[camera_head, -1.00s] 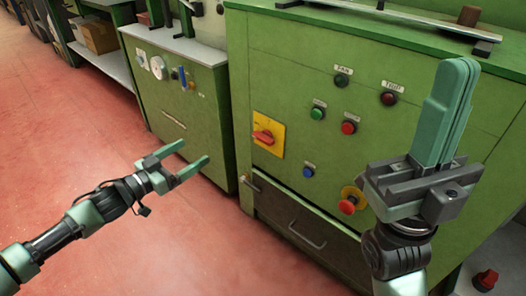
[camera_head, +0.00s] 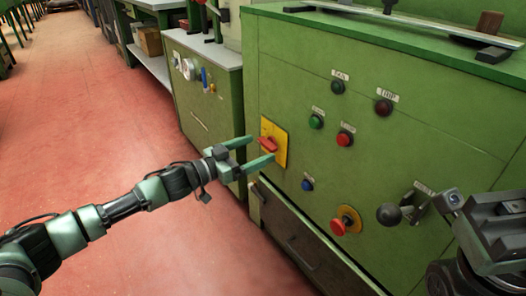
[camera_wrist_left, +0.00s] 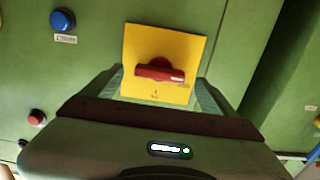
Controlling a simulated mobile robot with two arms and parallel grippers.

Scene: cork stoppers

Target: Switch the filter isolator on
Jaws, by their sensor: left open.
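The isolator is a red rotary handle (camera_head: 268,144) on a yellow plate (camera_head: 281,150) on the front of the green cabinet. My left gripper (camera_head: 258,152) is open, with its fingertips close to the plate and the red handle between them in the picture. In the left wrist view the red handle (camera_wrist_left: 159,70) lies crosswise, roughly level, on the yellow plate (camera_wrist_left: 178,41), between the two open fingers. I cannot tell whether the fingers touch the plate. My right gripper (camera_head: 505,225) is at the lower right edge, its fingers cut off by the frame.
The green cabinet (camera_head: 420,150) also carries a green button (camera_head: 316,122), a red button (camera_head: 344,138), a blue button (camera_head: 307,184), a red mushroom button (camera_head: 343,222) and dark lamps. A lever with a black ball (camera_head: 389,214) sticks out near my right gripper. Red floor lies open to the left.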

